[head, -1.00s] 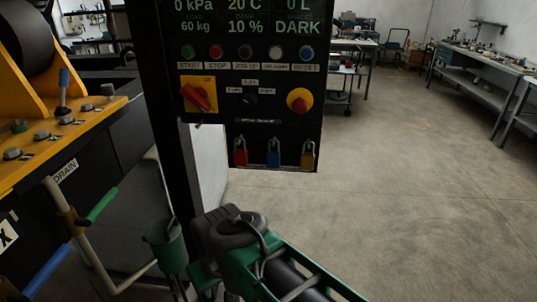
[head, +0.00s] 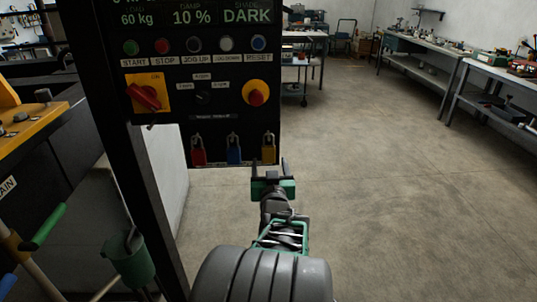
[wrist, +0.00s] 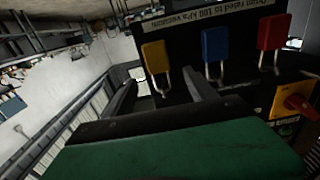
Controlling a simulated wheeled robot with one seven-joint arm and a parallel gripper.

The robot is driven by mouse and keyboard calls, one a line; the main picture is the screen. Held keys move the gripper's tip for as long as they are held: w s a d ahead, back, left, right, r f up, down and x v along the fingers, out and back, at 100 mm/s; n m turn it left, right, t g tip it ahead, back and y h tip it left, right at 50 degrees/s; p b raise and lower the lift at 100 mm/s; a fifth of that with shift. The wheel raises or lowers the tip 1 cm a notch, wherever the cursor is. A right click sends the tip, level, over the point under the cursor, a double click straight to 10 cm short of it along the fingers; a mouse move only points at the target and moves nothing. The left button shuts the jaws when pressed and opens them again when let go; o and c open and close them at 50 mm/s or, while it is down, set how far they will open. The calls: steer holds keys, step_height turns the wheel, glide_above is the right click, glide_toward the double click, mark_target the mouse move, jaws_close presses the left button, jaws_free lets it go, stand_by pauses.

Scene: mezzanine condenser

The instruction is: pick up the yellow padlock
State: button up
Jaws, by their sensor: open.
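The yellow padlock (head: 268,154) hangs at the right end of a row of padlocks along the bottom of the black control panel (head: 215,122). My gripper (head: 270,168) is open and empty, its fingers pointing at the panel just below the yellow padlock. In the wrist view, which is turned over, the yellow padlock (wrist: 154,57) shows beyond the fingertips of my gripper (wrist: 160,88), with its shackle towards the gap between them. The head view does not show clearly how far apart they are.
A blue padlock (head: 234,156) and a red padlock (head: 198,157) hang to the left of the yellow one. A rotary switch (head: 146,94) and a red stop button (head: 256,93) sit above. The floor (head: 380,215) to the right is clear; workbenches (head: 425,66) stand farther back.

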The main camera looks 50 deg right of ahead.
mark_target(269, 151)
steer(key=p+x, duration=0.1)
steer(key=x, duration=0.6)
steer(key=shift+s+d+p, duration=0.1)
steer(key=shift+p, duration=0.25)
jaws_close()
